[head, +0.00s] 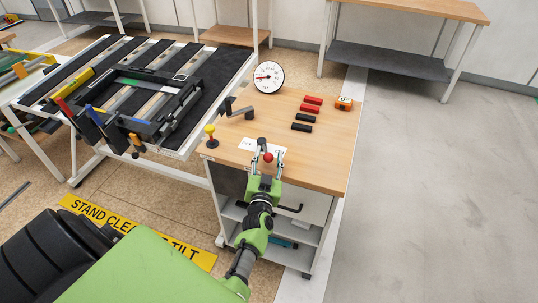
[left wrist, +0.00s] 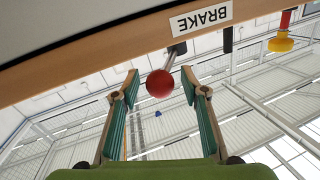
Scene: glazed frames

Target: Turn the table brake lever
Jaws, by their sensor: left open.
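The brake lever's red ball knob (head: 268,157) shows at the front edge of the wooden-topped bench. In the left wrist view the red knob (left wrist: 159,84) sits on a short metal rod below a white BRAKE label (left wrist: 201,18). My left gripper (head: 271,147) is open, with one finger on each side of the knob. In the left wrist view the gripper (left wrist: 160,77) shows gaps between the knob and both fingers. Much of the lever rod is hidden in the head view. My right gripper is not in view.
The bench top (head: 325,160) carries a dial gauge (head: 268,77), red and black handles (head: 311,104), an orange tape measure (head: 344,103) and a yellow-topped knob (head: 210,130). A tilted slatted table (head: 222,95) stands at left. Open floor (head: 440,200) lies right.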

